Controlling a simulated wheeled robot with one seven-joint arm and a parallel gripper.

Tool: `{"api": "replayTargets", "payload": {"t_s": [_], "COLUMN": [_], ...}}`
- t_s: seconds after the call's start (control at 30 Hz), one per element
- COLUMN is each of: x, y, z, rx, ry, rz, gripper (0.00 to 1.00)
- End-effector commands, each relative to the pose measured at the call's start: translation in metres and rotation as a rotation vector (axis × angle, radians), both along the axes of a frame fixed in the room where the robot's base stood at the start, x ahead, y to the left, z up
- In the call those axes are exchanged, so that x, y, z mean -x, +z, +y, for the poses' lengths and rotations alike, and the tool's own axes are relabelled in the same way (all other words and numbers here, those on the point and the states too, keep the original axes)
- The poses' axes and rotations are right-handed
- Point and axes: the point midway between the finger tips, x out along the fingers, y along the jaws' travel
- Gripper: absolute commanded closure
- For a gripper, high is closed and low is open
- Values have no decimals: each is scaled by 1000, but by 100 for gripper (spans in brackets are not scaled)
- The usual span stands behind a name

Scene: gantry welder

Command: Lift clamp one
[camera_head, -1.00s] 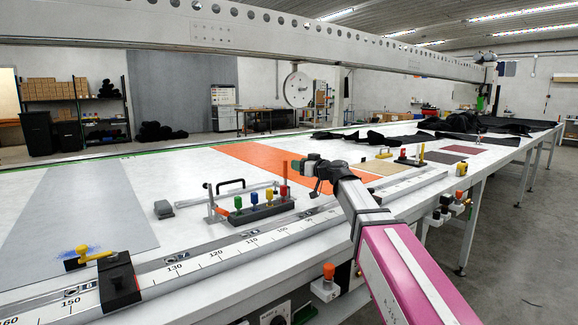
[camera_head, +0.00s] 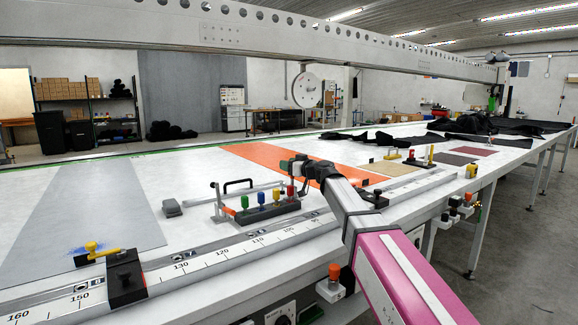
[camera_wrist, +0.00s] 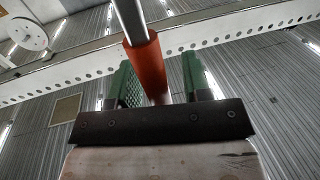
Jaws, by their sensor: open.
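My gripper (camera_head: 284,165) is open above the right end of a black block with several colored knobs (camera_head: 262,210) on the table. A red grip (camera_head: 291,188) stands just below and beside it there. In the wrist view, an orange-red grip (camera_wrist: 146,62) on a metal bar lies in line with the gap between my green fingers (camera_wrist: 160,82); contact cannot be told. A metal lever bar (camera_head: 245,190) runs along behind the knobs. Which clamp is number one is not readable.
A black clamp with a yellow lever (camera_head: 92,248) and a black block (camera_head: 125,276) sit at front left on the measuring rail (camera_head: 215,252). A grey pedal-like piece (camera_head: 172,207) stands left of the knobs. An orange strip (camera_head: 260,156) lies behind. The gantry beam (camera_head: 250,30) spans overhead.

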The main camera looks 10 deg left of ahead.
Motion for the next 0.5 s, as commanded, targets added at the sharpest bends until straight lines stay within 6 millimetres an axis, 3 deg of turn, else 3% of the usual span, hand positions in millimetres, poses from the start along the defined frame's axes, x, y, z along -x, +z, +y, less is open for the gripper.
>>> {"api": "replayTargets", "payload": {"t_s": [0.07, 0.2, 0.5], "x": [0, 0, 3], "y": [0, 0, -1], "z": [0, 0, -3], "rx": [0, 0, -21], "ry": [0, 0, 3], "rz": [0, 0, -18], "gripper": [56, 100, 100]}}
